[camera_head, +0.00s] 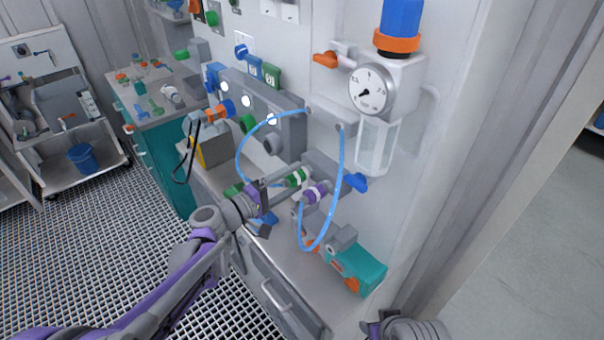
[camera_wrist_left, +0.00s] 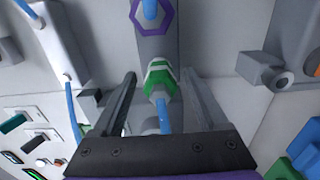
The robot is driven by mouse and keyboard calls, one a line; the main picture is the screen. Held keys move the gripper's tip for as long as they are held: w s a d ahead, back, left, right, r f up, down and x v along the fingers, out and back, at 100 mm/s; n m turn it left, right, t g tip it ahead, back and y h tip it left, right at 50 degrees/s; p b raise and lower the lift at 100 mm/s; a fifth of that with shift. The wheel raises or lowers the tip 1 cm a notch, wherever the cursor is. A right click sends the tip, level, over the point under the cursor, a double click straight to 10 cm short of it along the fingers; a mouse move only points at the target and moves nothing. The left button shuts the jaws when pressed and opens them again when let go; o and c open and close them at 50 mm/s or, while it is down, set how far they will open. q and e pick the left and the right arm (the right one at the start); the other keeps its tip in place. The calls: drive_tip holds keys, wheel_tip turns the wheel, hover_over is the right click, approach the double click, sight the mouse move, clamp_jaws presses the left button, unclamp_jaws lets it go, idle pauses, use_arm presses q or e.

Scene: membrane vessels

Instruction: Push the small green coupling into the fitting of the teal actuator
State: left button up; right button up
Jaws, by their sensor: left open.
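The small green coupling (camera_head: 297,177) has pale bands and sits at the grey block on the wall panel. In the left wrist view the coupling (camera_wrist_left: 160,80) lies between the fingers, a blue tube running from its near end. My left gripper (camera_head: 284,180) is open around it, with a visible gap to each finger. The teal actuator (camera_head: 362,268), a teal box with orange parts and a grey fitting (camera_head: 342,238) on top, stands on the bench at the lower right. The actuator is not recognisable in the wrist view.
A purple coupling (camera_head: 315,193) sits right beside the green one. Loops of blue tube (camera_head: 340,180) hang in front of the panel and near the actuator. A gauge unit (camera_head: 371,92) hangs above. Part of my right arm shows at the bottom edge.

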sight(283, 185)
use_arm(q)
drive_tip(key=shift+c, duration=0.3)
clamp_jaws()
idle(0.5)
drive_tip(key=shift+a, duration=0.1)
drive_tip(key=shift+s+a, duration=0.5)
drive_tip(key=shift+a, duration=0.1)
drive_tip(key=shift+v, duration=2.1)
